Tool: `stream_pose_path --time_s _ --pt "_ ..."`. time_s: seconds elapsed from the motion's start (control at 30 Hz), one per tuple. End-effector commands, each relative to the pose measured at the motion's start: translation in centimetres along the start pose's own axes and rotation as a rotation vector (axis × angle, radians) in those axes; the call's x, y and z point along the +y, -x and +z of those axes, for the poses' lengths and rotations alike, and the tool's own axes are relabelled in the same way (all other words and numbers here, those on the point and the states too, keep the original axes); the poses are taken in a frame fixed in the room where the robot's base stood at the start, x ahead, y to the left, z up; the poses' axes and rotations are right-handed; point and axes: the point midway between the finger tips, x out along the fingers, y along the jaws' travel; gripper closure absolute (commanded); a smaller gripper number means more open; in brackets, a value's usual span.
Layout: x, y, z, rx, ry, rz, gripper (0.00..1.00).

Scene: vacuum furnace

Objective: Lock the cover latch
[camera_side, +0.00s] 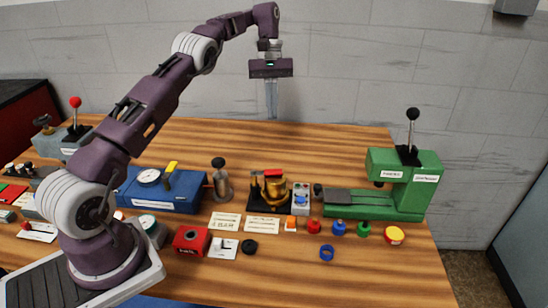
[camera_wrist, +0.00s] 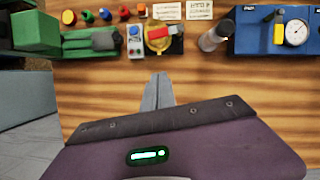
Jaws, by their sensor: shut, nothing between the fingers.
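A small gold vessel (camera_side: 273,191) with a red piece (camera_side: 273,173) on top stands on a black base in the middle of the table; the red piece may be the cover latch, but it is too small to tell its position. In the wrist view the gold vessel (camera_wrist: 153,46) and red piece (camera_wrist: 168,38) lie beyond my fingertips. My gripper (camera_side: 271,116) is shut and empty, pointing down, high above and behind the vessel in the side view. It also shows in the wrist view (camera_wrist: 159,76), apart from everything.
A control box (camera_side: 300,198) stands just right of the vessel. A green press (camera_side: 405,182) stands right. Label cards and colored knobs lie in front. The table behind the vessel is clear.

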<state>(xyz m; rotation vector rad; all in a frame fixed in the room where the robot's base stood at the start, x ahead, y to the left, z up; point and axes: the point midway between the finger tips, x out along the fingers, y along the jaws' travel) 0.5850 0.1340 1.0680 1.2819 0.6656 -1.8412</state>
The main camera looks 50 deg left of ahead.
Motion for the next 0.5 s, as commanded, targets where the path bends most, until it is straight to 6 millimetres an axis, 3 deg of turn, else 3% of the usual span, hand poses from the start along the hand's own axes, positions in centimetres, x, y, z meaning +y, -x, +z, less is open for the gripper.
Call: stream_pose_path --time_s 0.1,0.37,0.5 --pt "-0.3 -1.3 -0.8 -0.021 0.017 -0.010 1.00" --pt "-0.3 -3.7 -0.6 -0.024 0.017 -0.011 1.00" --pt "-0.4 -6.9 -0.5 -0.025 0.015 -0.013 1.00"
